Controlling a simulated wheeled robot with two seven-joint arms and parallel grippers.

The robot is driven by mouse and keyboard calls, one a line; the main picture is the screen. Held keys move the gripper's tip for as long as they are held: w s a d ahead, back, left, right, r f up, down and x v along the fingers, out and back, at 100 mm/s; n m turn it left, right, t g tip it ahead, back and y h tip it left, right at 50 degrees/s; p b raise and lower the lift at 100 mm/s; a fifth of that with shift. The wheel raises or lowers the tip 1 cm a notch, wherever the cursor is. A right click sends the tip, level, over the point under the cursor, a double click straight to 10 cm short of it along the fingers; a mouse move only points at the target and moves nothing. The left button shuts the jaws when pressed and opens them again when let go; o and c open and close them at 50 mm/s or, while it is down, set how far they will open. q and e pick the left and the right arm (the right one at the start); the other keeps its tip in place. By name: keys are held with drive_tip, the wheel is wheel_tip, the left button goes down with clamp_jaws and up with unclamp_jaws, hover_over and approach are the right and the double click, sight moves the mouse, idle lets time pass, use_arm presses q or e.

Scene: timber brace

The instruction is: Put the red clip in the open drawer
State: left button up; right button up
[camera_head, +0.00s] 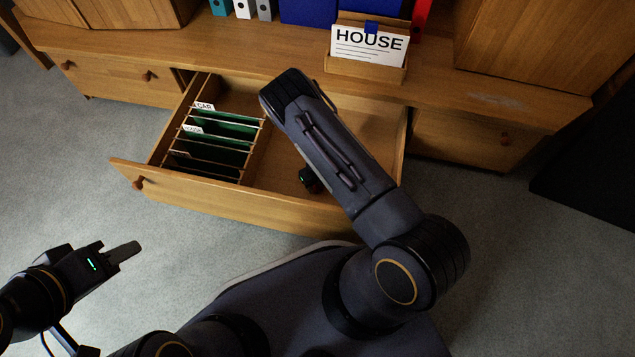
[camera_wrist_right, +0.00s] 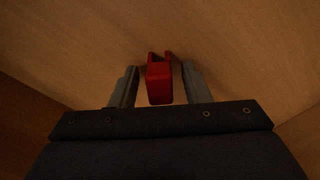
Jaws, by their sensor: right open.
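In the right wrist view the red clip (camera_wrist_right: 160,84) is between the two fingers of my right gripper (camera_wrist_right: 160,69). The fingers are open, with a gap on each side of the clip. Plain wood lies behind the clip; I cannot tell if the clip touches it. In the head view my right arm reaches over the open drawer (camera_head: 225,199), and its forearm hides most of the right gripper (camera_head: 309,179), which is low inside the drawer's right part. My left gripper (camera_head: 124,251) is at the lower left, away from the drawer; its finger gap does not show.
Hanging files (camera_head: 222,130) with green folders fill the drawer's left part. A card reading HOUSE (camera_head: 368,45) stands in a wooden holder on the cabinet top, near binders (camera_head: 308,11). Closed drawers flank the open one. Grey carpet (camera_head: 60,180) lies free at left.

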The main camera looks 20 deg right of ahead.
drive_tip(key=shift+r+p, duration=0.3)
wheel_tip(320, 180, up, 11)
drive_tip(key=p, duration=0.5)
drive_tip(key=shift+f, duration=0.1)
drive_tip(key=s+a+r+n+t+y, duration=0.1)
drive_tip(key=s+a+r+n+y, duration=0.15)
drive_tip(key=r+n, duration=0.9)
drive_tip(key=s+a+r+n+t+y, duration=0.1)
drive_tip(key=r+n+t+y, duration=0.15)
drive_tip(key=r, duration=1.85)
drive_tip(key=s+d+r+n+t, duration=0.1)
drive_tip(key=s+r+n, duration=0.4)
drive_tip(key=s+n, duration=0.4)
drive_tip(key=s+d+r+n+t+h, duration=0.1)
drive_tip(key=s+r+n, duration=0.4)
drive_tip(key=s+n, duration=0.4)
drive_tip(key=shift+s+d+r+n, duration=0.2)
drive_tip(key=shift+s+r+n, duration=0.15)
drive_tip(key=shift+r+n, duration=0.05)
